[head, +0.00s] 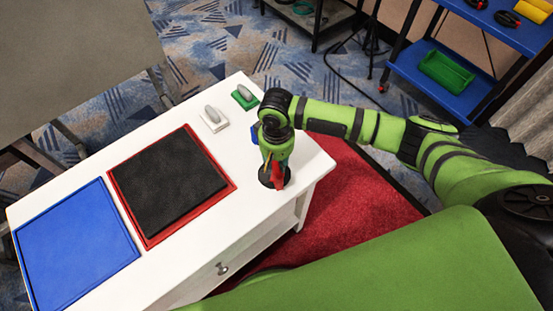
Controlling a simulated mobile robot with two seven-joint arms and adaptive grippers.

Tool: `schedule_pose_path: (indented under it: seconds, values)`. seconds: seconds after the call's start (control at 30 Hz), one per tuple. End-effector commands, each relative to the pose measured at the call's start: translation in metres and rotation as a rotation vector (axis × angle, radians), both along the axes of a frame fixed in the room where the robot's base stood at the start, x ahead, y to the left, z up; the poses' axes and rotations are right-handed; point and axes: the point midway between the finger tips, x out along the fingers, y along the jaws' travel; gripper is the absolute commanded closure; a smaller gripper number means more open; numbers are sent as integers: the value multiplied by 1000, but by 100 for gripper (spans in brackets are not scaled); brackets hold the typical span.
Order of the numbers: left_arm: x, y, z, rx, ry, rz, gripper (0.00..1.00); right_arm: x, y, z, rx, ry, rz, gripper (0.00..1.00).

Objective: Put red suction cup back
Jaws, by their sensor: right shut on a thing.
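My right gripper (274,163) reaches down over the right end of the white table (240,225). It is shut on the red suction cup (278,176), whose red part shows at the fingertips. A dark round shape surrounds the red part low down, at or just above the tabletop; I cannot tell whether it touches. The gripper hides part of the cup. My left gripper is not in view.
A white holder with a grey handle (213,119) and a green one (244,97) stand at the table's far edge. A blue piece (254,134) is partly hidden behind my gripper. A red-framed black panel (170,185) and a blue panel (76,245) lie left.

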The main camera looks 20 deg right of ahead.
Motion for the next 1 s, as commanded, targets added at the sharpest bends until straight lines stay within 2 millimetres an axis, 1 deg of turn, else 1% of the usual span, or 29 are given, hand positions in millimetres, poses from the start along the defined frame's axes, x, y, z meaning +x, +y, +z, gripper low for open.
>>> schedule_pose_path:
  seconds: [0.13,0.17,0.2,0.53,0.63,0.77,1.0]
  values:
    - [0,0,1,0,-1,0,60,0,0,-2,1,0,0,100]
    - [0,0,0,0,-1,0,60,0,0,-2,0,0,0,61]
    - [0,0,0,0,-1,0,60,0,0,-2,0,0,0,49]
    - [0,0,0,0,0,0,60,0,0,-1,0,0,0,49]
    - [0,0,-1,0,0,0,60,1,0,5,0,-1,0,49]
    - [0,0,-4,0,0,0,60,1,0,25,2,-5,0,49]
    - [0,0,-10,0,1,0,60,2,0,77,3,-5,1,49]
